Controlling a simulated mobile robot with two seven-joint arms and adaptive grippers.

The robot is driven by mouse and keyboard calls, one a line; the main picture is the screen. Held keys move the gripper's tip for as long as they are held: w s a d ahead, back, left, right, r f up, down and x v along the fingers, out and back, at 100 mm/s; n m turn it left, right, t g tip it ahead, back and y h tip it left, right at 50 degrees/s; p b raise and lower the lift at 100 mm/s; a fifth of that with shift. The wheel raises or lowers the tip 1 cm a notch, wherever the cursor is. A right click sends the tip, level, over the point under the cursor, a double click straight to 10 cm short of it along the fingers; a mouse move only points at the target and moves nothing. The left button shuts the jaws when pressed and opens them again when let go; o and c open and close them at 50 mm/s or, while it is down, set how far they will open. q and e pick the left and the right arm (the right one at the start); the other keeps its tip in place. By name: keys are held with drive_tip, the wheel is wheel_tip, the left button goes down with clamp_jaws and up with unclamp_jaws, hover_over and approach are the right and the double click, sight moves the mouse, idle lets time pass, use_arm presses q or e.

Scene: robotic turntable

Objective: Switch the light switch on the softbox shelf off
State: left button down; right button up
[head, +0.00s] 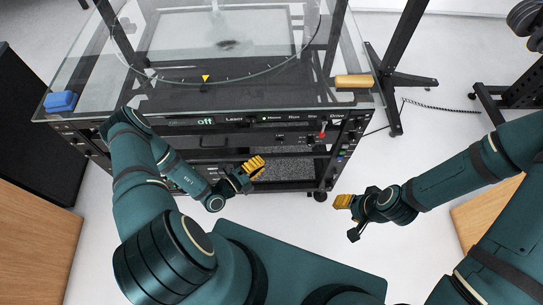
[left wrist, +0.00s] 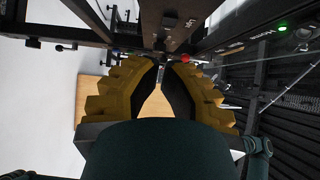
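The turntable rack's dark front panel (head: 230,122) carries the labels "off", "Laser" and "Drive". A small red knob (head: 322,132) stands out at its right; a red knob also shows just beyond the fingertips in the left wrist view (left wrist: 185,58). I cannot make out which control is the light switch or its position. My left gripper (head: 254,166), with yellow fingers, is in front of the lower shelves, below and left of the red knob. Its fingertips (left wrist: 159,64) come together with nothing visible between them. My right gripper (head: 343,201) is right of the rack, apart from it; its finger gap is unclear.
A glass top (head: 180,95) covers the rack, with a blue block (head: 60,102) and a tan block (head: 354,81) at its edges. A green light (left wrist: 283,27) glows on a panel in the left wrist view. Black stand legs (head: 395,80) stand right.

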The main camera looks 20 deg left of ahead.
use_arm(q)
drive_tip(key=v, duration=0.4)
drive_tip(key=shift+a+r, duration=0.1)
drive_tip(key=shift+a, duration=0.4)
drive_tip(key=shift+d, duration=0.1)
